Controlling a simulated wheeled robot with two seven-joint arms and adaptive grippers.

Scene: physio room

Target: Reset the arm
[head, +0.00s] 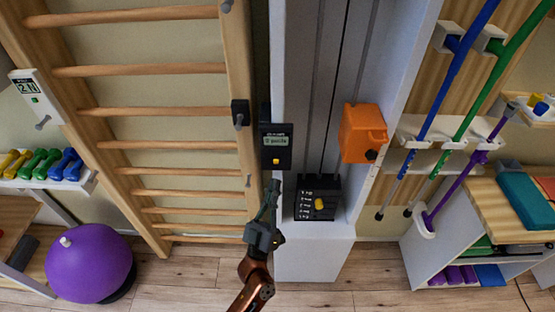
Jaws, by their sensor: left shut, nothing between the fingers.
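My left gripper (272,190) is in the middle of the head view, on my copper-coloured arm that rises from the bottom edge. Its fingers are together, point upward and hold nothing. The fingertips appear just below a black display unit (276,150) with a small lit screen and a yellow button. To their right is a black box (318,188) with pale markings and a yellow knob. I cannot tell whether the fingers touch anything. An orange box (363,133) is on the white column's right side. My right gripper is out of view.
Wooden wall bars (150,113) fill the left. A purple ball (90,262) and a rack with coloured dumbbells (42,165) stand there. Blue, green and purple poles (455,80) hang at the right, above a shelf unit (425,262). Some wooden floor (375,275) is clear.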

